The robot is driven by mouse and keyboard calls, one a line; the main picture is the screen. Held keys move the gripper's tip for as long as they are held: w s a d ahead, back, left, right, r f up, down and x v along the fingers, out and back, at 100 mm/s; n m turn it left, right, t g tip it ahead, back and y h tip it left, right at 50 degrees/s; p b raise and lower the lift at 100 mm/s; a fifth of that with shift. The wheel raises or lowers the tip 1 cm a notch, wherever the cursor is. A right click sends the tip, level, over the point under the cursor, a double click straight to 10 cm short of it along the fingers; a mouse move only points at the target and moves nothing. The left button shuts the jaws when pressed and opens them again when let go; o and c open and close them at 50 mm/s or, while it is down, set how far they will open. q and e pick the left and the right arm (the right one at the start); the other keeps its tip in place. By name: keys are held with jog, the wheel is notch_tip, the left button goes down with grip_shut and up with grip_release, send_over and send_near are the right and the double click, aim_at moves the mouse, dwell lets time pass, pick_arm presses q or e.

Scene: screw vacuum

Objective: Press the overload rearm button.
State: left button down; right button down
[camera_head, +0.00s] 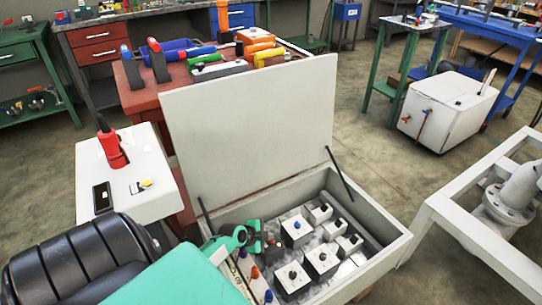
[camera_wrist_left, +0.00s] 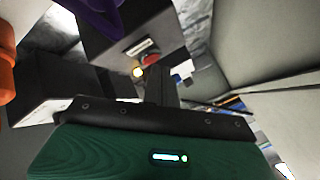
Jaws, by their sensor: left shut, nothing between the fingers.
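The open control box (camera_head: 395,247) has its lid raised and holds several small blocks with knobs. My left gripper (camera_head: 270,243) is shut and empty inside the box, near its left inner side. In the left wrist view, the shut fingers (camera_wrist_left: 160,76) point at a dark block (camera_wrist_left: 125,48) with a round red button (camera_wrist_left: 150,59), a pale label and a small lit lamp (camera_wrist_left: 138,72). The fingertips are very close to the button; I cannot tell whether they touch it. No readable text shows which control is the overload rearm button. The right gripper is out of view.
The raised lid (camera_head: 250,120) stands behind the box, with a stay (camera_head: 340,173) on each side. White blocks with knobs (camera_head: 297,232) crowd the box interior right of my gripper. A white cabinet (camera_head: 125,165) stands left, and a red workbench with tools (camera_head: 140,95) behind.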

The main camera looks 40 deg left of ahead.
pick_arm(q)
jog(key=shift+f+b, duration=0.4)
jog(key=shift+f, duration=0.05)
jog(key=shift+r, duration=0.1)
dwell(0.4)
jog(key=shift+r+p, duration=0.7)
jog(key=shift+r, duration=0.05)
notch_tip(320, 180, up, 5)
jog(key=p, duration=0.4)
dwell(0.8)
